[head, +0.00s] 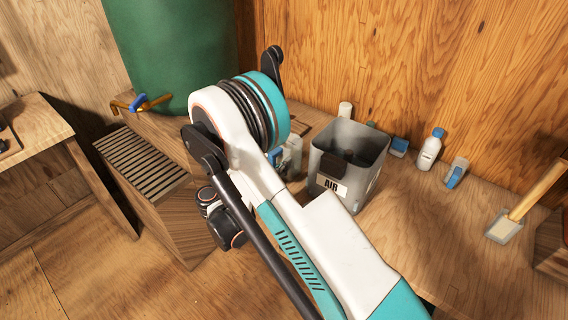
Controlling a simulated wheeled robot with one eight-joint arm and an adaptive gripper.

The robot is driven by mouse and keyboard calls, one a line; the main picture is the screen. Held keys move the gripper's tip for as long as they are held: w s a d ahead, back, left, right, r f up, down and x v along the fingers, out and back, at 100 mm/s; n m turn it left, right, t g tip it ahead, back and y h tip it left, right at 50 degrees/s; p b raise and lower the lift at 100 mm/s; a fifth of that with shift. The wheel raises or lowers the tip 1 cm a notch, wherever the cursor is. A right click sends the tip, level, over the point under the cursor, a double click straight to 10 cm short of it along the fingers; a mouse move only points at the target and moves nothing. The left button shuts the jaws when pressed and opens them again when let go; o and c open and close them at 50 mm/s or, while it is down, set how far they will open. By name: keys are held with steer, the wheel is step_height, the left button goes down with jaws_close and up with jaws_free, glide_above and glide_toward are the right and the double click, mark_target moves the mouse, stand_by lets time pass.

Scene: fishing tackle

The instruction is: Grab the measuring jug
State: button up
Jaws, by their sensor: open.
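I cannot pick out the measuring jug for certain. A pale, whitish vessel (294,152) stands on the wooden bench, partly hidden behind my arm, and I cannot tell what it is. My white and teal arm reaches up from the bottom right across the middle of the view. My gripper does not show; the far end of my arm is hidden behind its own links.
A grey square bin (368,163) labelled AIR stands on the bench (440,240) close to my arm. Small bottles, including a white one (429,150), line the wall. A wooden-handled tool (504,226) lies right. A green barrel (172,50) with a tap stands back left.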

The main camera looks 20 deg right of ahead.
steer(key=shift+b+x, duration=1.2)
steer(key=shift+x, duration=1.55)
steer(key=shift+r, duration=0.15)
steer(key=c, duration=1.6)
